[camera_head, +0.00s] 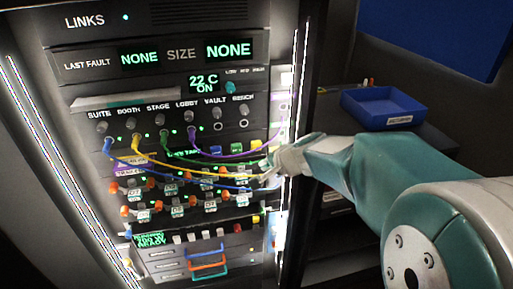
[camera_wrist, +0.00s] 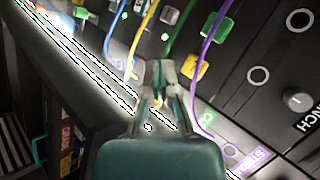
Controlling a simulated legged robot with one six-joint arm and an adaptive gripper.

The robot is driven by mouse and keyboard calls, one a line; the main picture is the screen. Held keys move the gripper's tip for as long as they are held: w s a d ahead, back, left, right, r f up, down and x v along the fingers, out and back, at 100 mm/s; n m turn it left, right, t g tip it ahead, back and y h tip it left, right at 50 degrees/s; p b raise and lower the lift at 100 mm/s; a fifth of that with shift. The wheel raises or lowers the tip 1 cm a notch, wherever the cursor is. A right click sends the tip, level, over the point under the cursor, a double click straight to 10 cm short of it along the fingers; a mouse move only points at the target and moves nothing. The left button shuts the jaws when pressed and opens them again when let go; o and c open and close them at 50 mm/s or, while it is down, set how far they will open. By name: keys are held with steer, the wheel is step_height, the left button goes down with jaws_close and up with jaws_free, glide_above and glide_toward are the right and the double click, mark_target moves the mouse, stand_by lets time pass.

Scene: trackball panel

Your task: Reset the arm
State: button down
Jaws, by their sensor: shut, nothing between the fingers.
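My gripper (camera_head: 268,168) is shut and empty at the right edge of the lit rack panel (camera_head: 85,85). My arm reaches in from the right. In the wrist view the fingertips of my gripper (camera_wrist: 158,70) are together, close to the hanging cables. A blue cable (camera_head: 122,157), a yellow cable (camera_head: 160,166), a green cable (camera_head: 178,152) and a purple cable (camera_head: 215,155) run from the labelled row towards my gripper. I cannot tell whether any cable touches the fingers. The cables' right ends are partly hidden by my gripper.
Below the cables are rows of orange-ended knobs (camera_head: 125,210) and coloured handles (camera_head: 208,266). Bright light strips (camera_head: 45,140) edge the rack. A blue tray (camera_head: 383,108) stands on a dark surface to the right, behind my arm. The space in front of the panel's left side is clear.

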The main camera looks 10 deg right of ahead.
steer(key=s+a+r+n+g, duration=0.1)
steer(key=s+a+r+n, duration=0.15)
steer(key=s, duration=0.35)
steer(key=s+a+r+n+g, duration=0.1)
steer(key=s+a+n, duration=0.1)
steer(key=s+n, duration=0.3)
steer(key=s+d+f+n+g+h, duration=0.1)
steer(key=s+d+n+h, duration=0.2)
steer(key=s, duration=1.1)
steer(key=shift+s+d+h, duration=0.2)
steer(key=shift+d+h, duration=0.2)
steer(key=shift+d, duration=0.15)
